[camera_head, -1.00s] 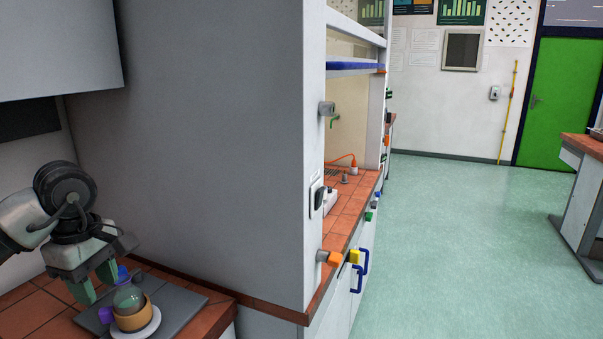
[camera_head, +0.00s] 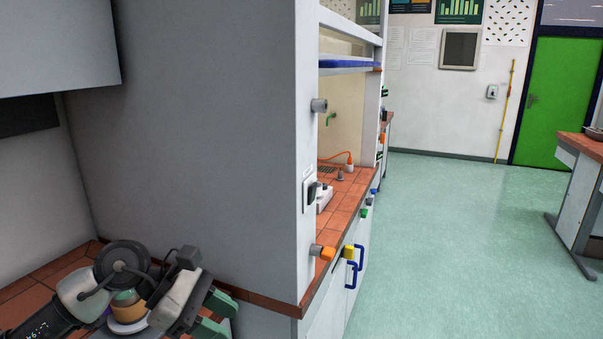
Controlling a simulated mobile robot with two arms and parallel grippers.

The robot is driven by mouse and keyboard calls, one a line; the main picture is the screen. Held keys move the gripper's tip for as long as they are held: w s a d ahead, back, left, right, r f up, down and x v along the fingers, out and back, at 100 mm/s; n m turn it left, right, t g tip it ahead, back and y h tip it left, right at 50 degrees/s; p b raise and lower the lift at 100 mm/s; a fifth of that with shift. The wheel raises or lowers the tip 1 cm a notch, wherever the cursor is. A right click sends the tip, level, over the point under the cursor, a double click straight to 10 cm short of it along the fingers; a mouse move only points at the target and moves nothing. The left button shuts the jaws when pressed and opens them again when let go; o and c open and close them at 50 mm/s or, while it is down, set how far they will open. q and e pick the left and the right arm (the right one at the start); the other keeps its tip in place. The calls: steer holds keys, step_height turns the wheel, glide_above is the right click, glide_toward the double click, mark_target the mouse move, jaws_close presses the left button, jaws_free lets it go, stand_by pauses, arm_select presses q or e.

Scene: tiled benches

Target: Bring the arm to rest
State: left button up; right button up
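My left arm comes in from the lower left, low over the tiled bench. My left gripper (camera_head: 219,317) has green fingertips that stand apart, with nothing seen between them. It points to the lower right, at the right end of the bench. Behind the arm a round glass flask in a tan ring holder (camera_head: 127,303) shows in part on a white round base (camera_head: 128,327); the arm hides the rest. My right gripper is not in view.
A tall grey cabinet side (camera_head: 190,140) stands close behind the arm. To its right is a fume hood bench with red tiles (camera_head: 345,193) and coloured valve knobs (camera_head: 322,252). The green floor (camera_head: 450,240) is open towards the green door (camera_head: 553,105). Another bench (camera_head: 580,190) stands at the right.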

arm_select(q)
steer(key=s+d+r+n+t+h, duration=0.2)
steer(key=d+r+n+t+h, duration=0.25)
steer(key=d+n+h, duration=0.4)
steer(key=w+a+f+n+t+y, duration=0.1)
steer(key=a+f+n+t+y, duration=0.2)
steer(key=a+n+t+y, duration=0.75)
steer(key=w+d+f+n+t+y, duration=0.15)
steer(key=n+t, duration=0.35)
steer(key=n, duration=1.3)
steer(key=s+a+f+n+g+y, duration=0.2)
steer(key=a+f+n+y, duration=0.1)
steer(key=f+n, duration=0.2)
steer(key=s+a+f+n+g+y, duration=0.1)
steer(key=a+f+n+g+y, duration=0.1)
steer(key=a+f+n+y, duration=0.3)
steer(key=s+f+n+g+h, duration=0.1)
steer(key=s+f+n+g, duration=0.2)
steer(key=s+f+g, duration=0.55)
steer(key=s+f+n+g, duration=0.4)
steer(key=s+f, duration=0.2)
steer(key=s, duration=0.5)
step_height(320, 180, down, 25)
steer(key=g, duration=0.1)
steer(key=s+a+f+g, duration=0.1)
steer(key=s+a+f, duration=0.1)
steer(key=s+f, duration=1.5)
steer(key=shift+a+f+m, duration=0.2)
steer(key=shift+f+m, duration=0.05)
steer(key=shift+m, duration=0.05)
